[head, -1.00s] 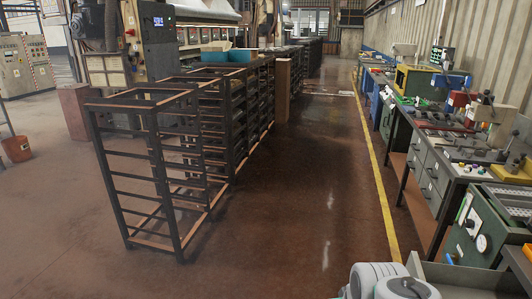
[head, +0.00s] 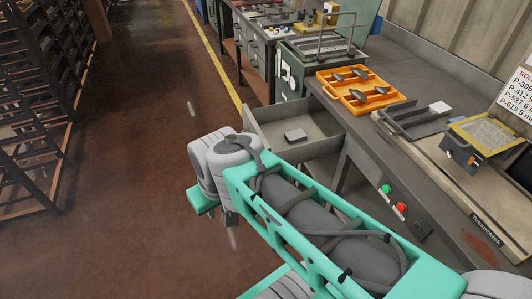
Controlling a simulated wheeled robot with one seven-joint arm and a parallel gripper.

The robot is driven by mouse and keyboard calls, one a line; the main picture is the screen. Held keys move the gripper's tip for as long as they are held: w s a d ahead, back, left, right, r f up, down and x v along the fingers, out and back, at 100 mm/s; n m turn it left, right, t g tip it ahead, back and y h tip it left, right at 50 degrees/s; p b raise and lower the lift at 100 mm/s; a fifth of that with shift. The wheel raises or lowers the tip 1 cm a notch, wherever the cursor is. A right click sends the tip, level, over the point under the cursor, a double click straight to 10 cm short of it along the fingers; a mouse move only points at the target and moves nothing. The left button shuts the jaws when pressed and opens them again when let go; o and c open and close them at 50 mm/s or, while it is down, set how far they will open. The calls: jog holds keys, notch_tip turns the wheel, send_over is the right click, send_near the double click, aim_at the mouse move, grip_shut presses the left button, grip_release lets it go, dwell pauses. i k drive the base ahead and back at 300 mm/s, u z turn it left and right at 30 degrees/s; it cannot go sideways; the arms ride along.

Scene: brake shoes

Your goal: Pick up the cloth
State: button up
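I cannot make out a cloth for certain in the head view. A small light-grey folded-looking piece (head: 295,135) lies inside an open grey drawer (head: 262,122) under the workbench; it is too small to tell whether it is cloth. A small white piece (head: 440,107) lies on a dark tray on the bench top. My teal and grey arm crosses the lower middle of the view, in front of the bench and drawer. My gripper's fingers do not show, so I cannot see whether they are open or shut.
An orange tray (head: 357,97) with several dark metal parts stands on the bench (head: 410,78). A device with a yellowish panel (head: 487,132) stands to its right. Green and red buttons (head: 400,208) are on the bench front. Dark racks (head: 40,90) stand at left; the brown floor between is clear.

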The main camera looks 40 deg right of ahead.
aim_at(298, 135)
jog(key=z, duration=0.65)
jog(key=i, duration=1)
jog(key=z, duration=0.35)
jog(key=k, duration=0.5)
jog(key=z, duration=0.55)
jog(key=i, duration=0.35)
jog(key=z, duration=0.15)
